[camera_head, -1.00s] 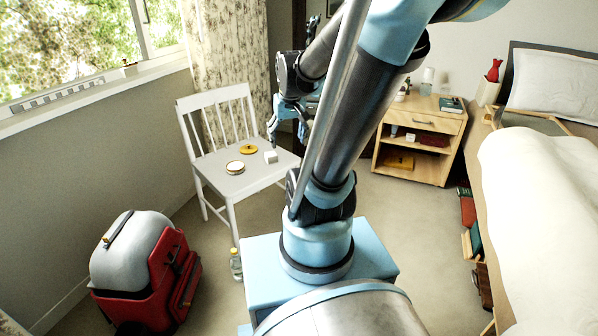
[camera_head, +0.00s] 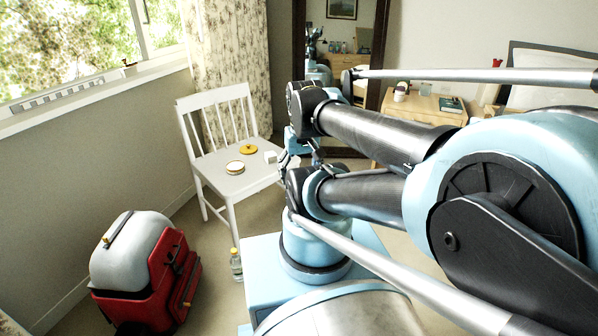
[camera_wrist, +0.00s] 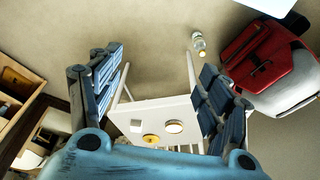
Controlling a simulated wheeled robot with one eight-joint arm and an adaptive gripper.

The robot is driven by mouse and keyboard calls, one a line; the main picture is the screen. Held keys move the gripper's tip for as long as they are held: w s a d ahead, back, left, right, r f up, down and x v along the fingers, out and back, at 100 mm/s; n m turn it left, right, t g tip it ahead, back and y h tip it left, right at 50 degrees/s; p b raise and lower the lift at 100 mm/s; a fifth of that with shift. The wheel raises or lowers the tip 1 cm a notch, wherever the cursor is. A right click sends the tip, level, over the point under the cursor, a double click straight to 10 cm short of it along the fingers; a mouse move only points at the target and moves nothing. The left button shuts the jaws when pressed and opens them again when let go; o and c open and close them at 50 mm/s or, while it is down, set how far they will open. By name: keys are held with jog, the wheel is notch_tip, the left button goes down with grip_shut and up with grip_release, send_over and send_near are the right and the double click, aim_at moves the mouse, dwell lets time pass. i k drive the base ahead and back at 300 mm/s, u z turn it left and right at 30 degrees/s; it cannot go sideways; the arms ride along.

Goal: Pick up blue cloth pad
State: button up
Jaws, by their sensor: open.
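I cannot make out a blue cloth pad in either view; my arm hides part of the room. My gripper (camera_wrist: 163,70) is open and empty, its two blue fingers wide apart in the wrist view. In the head view it is partly hidden near the right side of the white chair. The chair seat (camera_wrist: 150,105) shows between and beyond the fingers, with a gap. On it are a yellow round thing (camera_head: 249,149), a pale round tin (camera_head: 235,167) and a white cube (camera_head: 270,157).
A wooden nightstand (camera_head: 425,108) with a dark book (camera_head: 451,104) stands at the back. A standing mirror (camera_head: 345,60) is behind the arm. Floor between chair and suitcase is clear.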

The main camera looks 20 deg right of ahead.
aim_at(270, 158)
jog(key=u, duration=0.05)
jog(key=i, duration=0.4)
jog(key=u, duration=1)
